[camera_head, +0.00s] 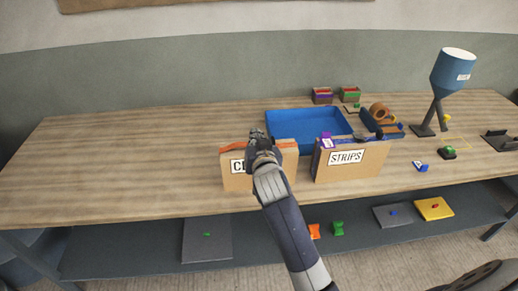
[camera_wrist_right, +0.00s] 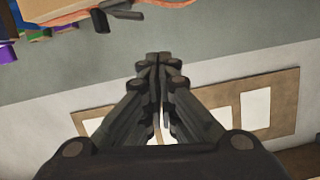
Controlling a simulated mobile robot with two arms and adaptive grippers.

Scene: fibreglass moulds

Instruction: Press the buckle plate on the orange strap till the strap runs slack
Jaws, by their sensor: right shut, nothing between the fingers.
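The orange strap (camera_head: 286,145) runs along the top of the left cardboard box (camera_head: 236,178), whose label is partly covered by my right arm. My right gripper (camera_head: 257,136) is over the top of this box, at the strap's middle, and hides that stretch. In the right wrist view the gripper (camera_wrist_right: 158,57) is shut and empty, its fingertips together. There the orange strap (camera_wrist_right: 165,4) shows at the top edge, beside a dark piece (camera_wrist_right: 120,13) that looks like the buckle plate. The fingertips appear apart from it. My left gripper is not in view.
The box labelled STRIPS (camera_head: 350,172), with a dark blue strap and purple piece (camera_head: 327,140), stands to the right. A blue tray (camera_head: 275,117) lies behind. Tape rolls (camera_head: 379,111) and a blue hopper (camera_head: 452,72) stand farther right. The table's left side is clear.

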